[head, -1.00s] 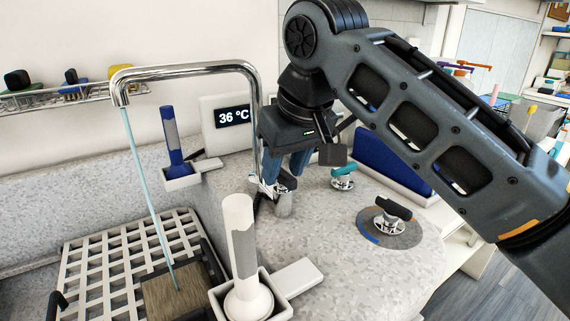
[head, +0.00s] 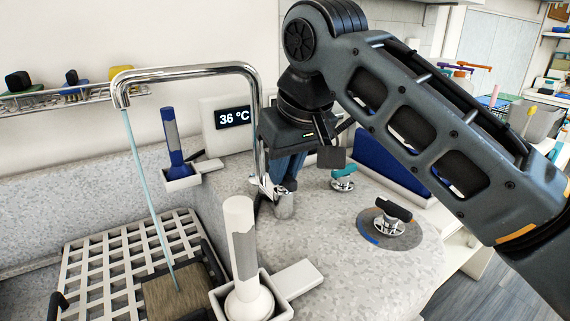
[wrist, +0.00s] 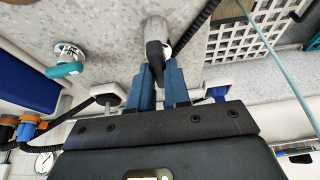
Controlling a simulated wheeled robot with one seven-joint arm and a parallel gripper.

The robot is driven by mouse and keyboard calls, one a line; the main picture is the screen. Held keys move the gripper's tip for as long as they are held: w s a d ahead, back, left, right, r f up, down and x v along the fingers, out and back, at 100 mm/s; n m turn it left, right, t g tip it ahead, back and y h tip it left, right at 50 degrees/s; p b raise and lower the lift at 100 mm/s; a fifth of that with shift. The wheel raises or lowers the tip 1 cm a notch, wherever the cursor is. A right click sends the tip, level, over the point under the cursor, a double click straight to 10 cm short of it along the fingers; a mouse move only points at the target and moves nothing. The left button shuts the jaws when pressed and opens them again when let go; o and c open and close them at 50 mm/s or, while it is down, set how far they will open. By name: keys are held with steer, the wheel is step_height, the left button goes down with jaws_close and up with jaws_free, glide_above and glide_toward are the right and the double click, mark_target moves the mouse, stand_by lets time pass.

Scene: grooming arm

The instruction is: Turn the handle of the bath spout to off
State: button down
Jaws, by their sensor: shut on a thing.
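The chrome bath spout (head: 190,69) arches over the left side, and a thin stream of water (head: 147,190) runs from its mouth. The spout's handle is a black lever on a chrome post (head: 284,207) beside the spout's foot. My gripper (head: 281,172) points down at this post, with its blue fingers shut on the lever. In the head view the fingers mostly hide the lever. In the wrist view the black handle (wrist: 154,58) shows between the blue fingertips (wrist: 160,72).
A teal-handled valve (head: 343,178) and a black-handled dial (head: 391,216) stand to the right on the stone counter. A white brush in a holder (head: 240,240) stands in front. A temperature display (head: 233,117) reads 36 °C. The slatted grate (head: 110,265) lies left.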

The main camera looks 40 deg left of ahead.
steer(key=shift+r, duration=0.1)
steer(key=m+p, duration=0.1)
steer(key=p, duration=0.1)
steer(key=m+p, duration=0.1)
steer(key=p, duration=0.1)
steer(key=m+t+h+p, duration=0.1)
steer(key=p, duration=0.1)
steer(key=shift+s+a+r+m, duration=0.15)
steer(key=shift+s+r+m, duration=0.1)
steer(key=shift+m, duration=0.15)
steer(key=m+p, duration=0.2)
steer(key=p, duration=0.1)
steer(key=m+t+h+p, duration=0.1)
steer(key=m+p, duration=0.2)
steer(key=p, duration=0.1)
steer(key=shift+a+h, duration=0.1)
steer(key=shift+h, duration=0.2)
steer(key=m+h+p, duration=0.1)
steer(key=m+p, duration=0.3)
steer(key=shift+a+f+m+t+h, duration=0.1)
steer(key=shift+f+m+t+h, duration=0.1)
steer(key=shift+m+t+h, duration=0.15)
steer(key=shift+w+f+m+h+p, duration=0.15)
steer(key=shift+m+h, duration=0.3)
steer(key=shift+m, duration=0.6)
steer(key=shift+s+m+h+p, duration=0.15)
steer(key=shift+m+h, duration=0.25)
steer(key=shift+m, duration=0.6)
steer(key=shift+w+m, duration=0.15)
steer(key=shift+m, duration=0.15)
